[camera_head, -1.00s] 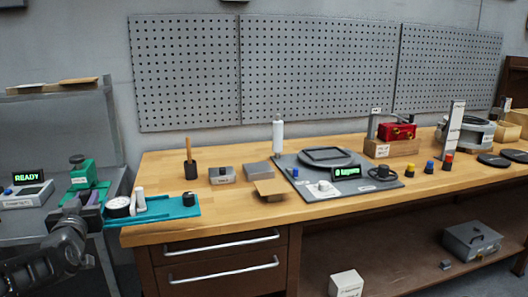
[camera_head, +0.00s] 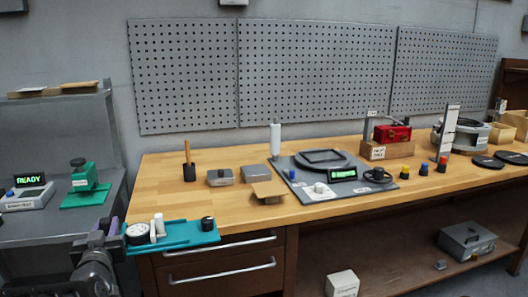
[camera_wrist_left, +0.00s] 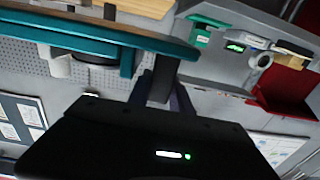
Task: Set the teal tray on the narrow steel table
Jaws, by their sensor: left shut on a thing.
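The teal tray (camera_head: 185,237) is held by its left end in my left gripper (camera_head: 112,240), which is shut on it. The tray overlaps the front left corner of the wooden bench in the head view and looks roughly level. It carries a round white dial (camera_head: 138,233), white cylinders (camera_head: 158,226) and a black knob (camera_head: 207,223). In the left wrist view the tray (camera_wrist_left: 110,30) crosses the top, with the fingers (camera_wrist_left: 160,85) at its edge. The narrow steel table (camera_head: 45,232) stands at the left, beside the gripper. My right gripper is out of view.
On the steel table stand a READY display box (camera_head: 28,193) and a green device (camera_head: 82,183); its front part is bare. The wooden bench (camera_head: 165,182) holds a grey plate (camera_head: 300,190) and several small items. Its drawers (camera_head: 220,262) lie below the tray.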

